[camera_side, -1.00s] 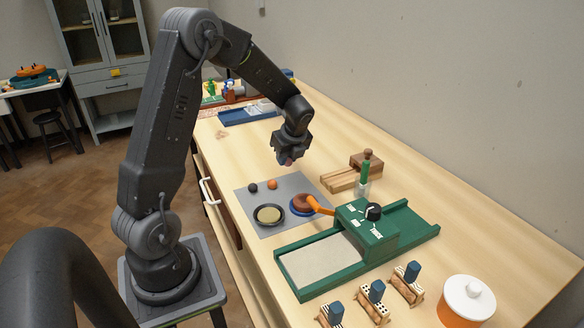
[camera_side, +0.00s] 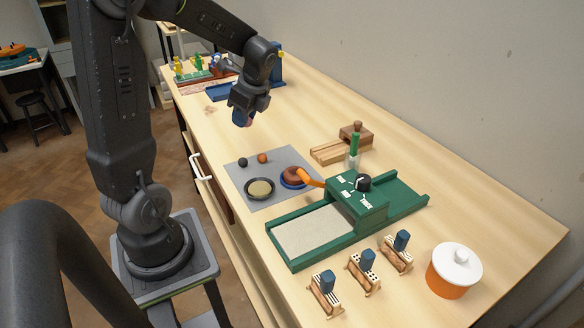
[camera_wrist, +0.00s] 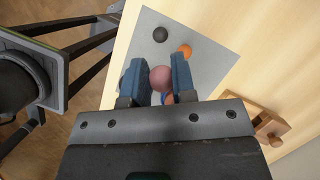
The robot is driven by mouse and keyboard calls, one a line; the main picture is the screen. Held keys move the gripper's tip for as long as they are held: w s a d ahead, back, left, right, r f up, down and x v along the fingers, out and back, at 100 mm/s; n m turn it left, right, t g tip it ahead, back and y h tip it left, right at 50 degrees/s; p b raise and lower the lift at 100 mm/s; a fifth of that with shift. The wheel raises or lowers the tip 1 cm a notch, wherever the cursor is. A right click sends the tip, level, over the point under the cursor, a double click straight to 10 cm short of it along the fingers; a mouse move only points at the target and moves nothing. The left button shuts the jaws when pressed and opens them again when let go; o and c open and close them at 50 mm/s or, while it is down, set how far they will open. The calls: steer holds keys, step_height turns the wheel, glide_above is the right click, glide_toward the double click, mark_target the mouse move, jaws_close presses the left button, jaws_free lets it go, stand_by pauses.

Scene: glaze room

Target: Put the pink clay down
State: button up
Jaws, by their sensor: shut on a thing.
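My gripper (camera_side: 242,121) is shut on the pink clay (camera_wrist: 160,78), a round ball between its blue fingers. In the side view the clay is mostly hidden by the fingers. The gripper (camera_wrist: 157,76) holds it in the air, past the far edge of the grey mat (camera_side: 268,174). On the mat (camera_wrist: 208,62) lie a dark ball (camera_side: 243,162) and an orange ball (camera_side: 262,158), apart from the gripper. They also show in the wrist view, the dark one (camera_wrist: 160,34) left of the orange one (camera_wrist: 185,50).
A dark dish with cream filling (camera_side: 259,188) and a blue dish with a reddish-brown piece (camera_side: 294,176) stand on the mat. Bare tabletop surrounds the gripper's area.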

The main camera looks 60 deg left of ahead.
steer(key=d+n, duration=0.2)
glide_above(288, 171)
steer(key=shift+g, duration=0.4)
steer(key=f, duration=0.6)
steer(key=shift+w+d, duration=0.4)
steer(key=shift+f, duration=2.05)
steer(key=shift+f, duration=0.1)
steer(key=o, duration=0.9)
